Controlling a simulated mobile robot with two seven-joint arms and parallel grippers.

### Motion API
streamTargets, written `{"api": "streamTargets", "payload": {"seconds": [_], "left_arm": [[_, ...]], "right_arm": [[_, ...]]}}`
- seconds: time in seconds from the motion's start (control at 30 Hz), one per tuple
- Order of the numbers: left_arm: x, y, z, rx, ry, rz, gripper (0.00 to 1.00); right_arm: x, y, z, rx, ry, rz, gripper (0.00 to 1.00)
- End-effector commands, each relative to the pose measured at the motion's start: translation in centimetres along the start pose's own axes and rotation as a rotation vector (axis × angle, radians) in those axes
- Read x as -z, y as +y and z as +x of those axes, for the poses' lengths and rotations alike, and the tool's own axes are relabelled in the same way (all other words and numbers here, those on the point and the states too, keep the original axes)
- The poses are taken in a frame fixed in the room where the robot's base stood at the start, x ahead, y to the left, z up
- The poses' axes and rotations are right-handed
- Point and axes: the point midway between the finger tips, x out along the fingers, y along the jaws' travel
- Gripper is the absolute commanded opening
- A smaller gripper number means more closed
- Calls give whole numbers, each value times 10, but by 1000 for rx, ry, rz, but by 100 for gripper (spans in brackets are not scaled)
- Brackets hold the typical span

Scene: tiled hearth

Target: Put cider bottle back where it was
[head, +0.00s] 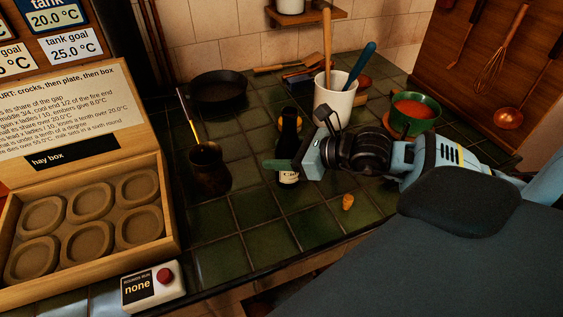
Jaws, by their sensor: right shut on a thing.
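The cider bottle (289,177) is a dark bottle with a pale label low on its side. It stands upright on, or just above, the green tiled counter (216,219), near the middle of the head view; I cannot tell whether its base touches. My right gripper (287,164) reaches in from the right and is shut on the bottle around its middle, hiding part of it. My left gripper is not in view.
A white crock (334,103) with utensils stands behind the gripper. A green pot (414,112) of red food is at right. A small dark pot (208,170) and a pan (218,88) are left. An orange lump (348,202) lies in front. Front tiles are mostly clear.

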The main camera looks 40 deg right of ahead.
Motion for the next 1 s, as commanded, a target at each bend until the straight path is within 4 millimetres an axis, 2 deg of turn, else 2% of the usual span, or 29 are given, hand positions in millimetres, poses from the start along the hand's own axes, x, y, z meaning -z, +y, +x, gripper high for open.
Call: {"api": "streamTargets", "payload": {"seconds": [0.03,0.2,0.6,0.63,0.8,1.0], "left_arm": [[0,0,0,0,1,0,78],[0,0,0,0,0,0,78],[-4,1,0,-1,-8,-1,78],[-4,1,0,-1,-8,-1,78],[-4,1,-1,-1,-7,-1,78],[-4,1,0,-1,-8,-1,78]], "right_arm": [[10,2,3,-3,6,4,17],[25,2,10,-3,2,4,17],[30,3,12,-4,3,4,17],[31,3,12,-4,5,4,54],[30,3,11,-4,5,4,74],[30,3,11,-4,5,4,74]]}}
